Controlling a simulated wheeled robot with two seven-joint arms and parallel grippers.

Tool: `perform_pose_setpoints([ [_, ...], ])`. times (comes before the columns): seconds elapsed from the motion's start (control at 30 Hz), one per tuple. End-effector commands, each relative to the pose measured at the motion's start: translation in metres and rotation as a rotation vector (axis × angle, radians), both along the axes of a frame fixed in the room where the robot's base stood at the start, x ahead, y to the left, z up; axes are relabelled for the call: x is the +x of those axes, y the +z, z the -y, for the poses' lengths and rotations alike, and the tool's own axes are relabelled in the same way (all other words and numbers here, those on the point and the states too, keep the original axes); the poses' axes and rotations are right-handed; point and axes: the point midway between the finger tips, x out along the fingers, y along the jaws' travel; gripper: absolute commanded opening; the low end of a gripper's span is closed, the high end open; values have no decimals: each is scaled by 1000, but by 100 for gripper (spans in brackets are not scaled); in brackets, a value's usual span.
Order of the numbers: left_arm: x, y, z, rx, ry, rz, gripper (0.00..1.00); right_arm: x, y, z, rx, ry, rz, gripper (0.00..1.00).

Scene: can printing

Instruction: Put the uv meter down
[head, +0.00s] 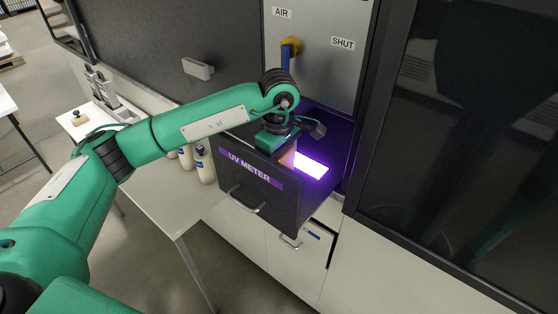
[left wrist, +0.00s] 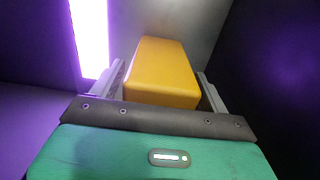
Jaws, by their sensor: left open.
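The uv meter, a yellow block (left wrist: 162,72), lies inside the open drawer labelled UV METER (head: 248,168). In the left wrist view it sits between the two fingers of my left gripper (left wrist: 163,84), with a visible gap to the right finger; the left finger is close beside it. The fingers are open. In the head view my left gripper (head: 282,148) reaches down into the drawer behind its front panel, which hides the fingertips and most of the meter. My right gripper is not in view.
A bright violet light strip (head: 311,166) glows in the drawer beside my gripper. The drawer's front and side walls surround the gripper closely. A white table (head: 165,195) with bottles (head: 204,165) is to the left.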

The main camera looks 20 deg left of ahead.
Motion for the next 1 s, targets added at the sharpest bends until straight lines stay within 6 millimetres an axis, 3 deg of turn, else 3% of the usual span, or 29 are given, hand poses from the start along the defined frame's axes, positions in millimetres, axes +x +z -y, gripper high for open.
perform_pose_setpoints([
  [0.17, 0, 5, 0, 0, 0, 0, 78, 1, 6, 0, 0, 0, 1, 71],
  [0.27, 1, 13, 1, -2, -1, 5, 78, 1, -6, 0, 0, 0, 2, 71],
  [0.73, 1, 103, 0, 0, 0, 4, 78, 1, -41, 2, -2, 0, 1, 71],
  [1.0, 0, 121, 0, 0, 0, 1, 78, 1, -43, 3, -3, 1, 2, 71],
])
